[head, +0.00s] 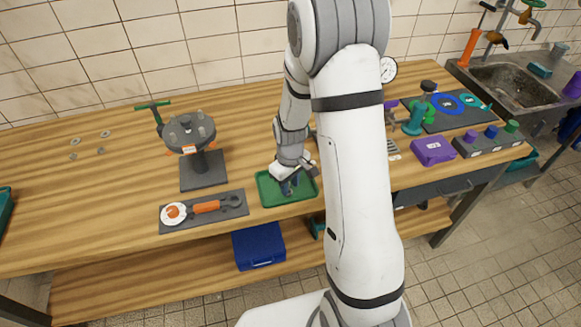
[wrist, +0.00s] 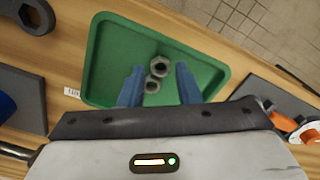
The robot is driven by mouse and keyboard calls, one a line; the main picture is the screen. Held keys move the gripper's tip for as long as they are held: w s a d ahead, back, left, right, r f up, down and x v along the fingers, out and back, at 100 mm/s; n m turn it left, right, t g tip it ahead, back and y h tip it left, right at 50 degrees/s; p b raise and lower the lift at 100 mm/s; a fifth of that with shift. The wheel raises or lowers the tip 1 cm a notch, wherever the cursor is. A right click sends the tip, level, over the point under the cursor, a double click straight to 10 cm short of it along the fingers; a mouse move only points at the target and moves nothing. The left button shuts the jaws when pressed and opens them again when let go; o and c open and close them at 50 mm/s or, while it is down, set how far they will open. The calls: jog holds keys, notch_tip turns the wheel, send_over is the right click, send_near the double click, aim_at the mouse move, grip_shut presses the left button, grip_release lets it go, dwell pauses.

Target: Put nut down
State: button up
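A green tray (head: 268,198) lies on the wooden workbench in the head view, and it fills much of the wrist view (wrist: 105,55). Two grey metal nuts show in the tray in the wrist view: one nut (wrist: 158,66) and a second nut (wrist: 152,84) close beside it. My gripper (head: 289,188) is over the tray, its blue fingers pointing down into it. In the wrist view my gripper (wrist: 160,67) is open, with a clear gap between each finger and the nuts. The nuts are hidden in the head view.
A round flange on a stand (head: 188,132) rises left of the tray. A dark mat (head: 232,212) with an orange-handled tool lies left of the tray. A purple box (head: 433,151) stands to the right. Several small rings (head: 101,150) lie far left, with bare bench around them.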

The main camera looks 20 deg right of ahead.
aim_at(290, 195)
notch_tip(290, 195, up, 10)
jog(key=f+b, duration=0.1)
jog(key=s+r+m+t, duration=0.3)
jog(key=s+r+m, duration=0.2)
jog(key=s+r, duration=0.9)
jog(key=s, duration=0.4)
jog(key=shift+s+r+m, duration=0.25)
jog(key=shift+r+m, duration=0.1)
jog(key=shift+m, duration=0.05)
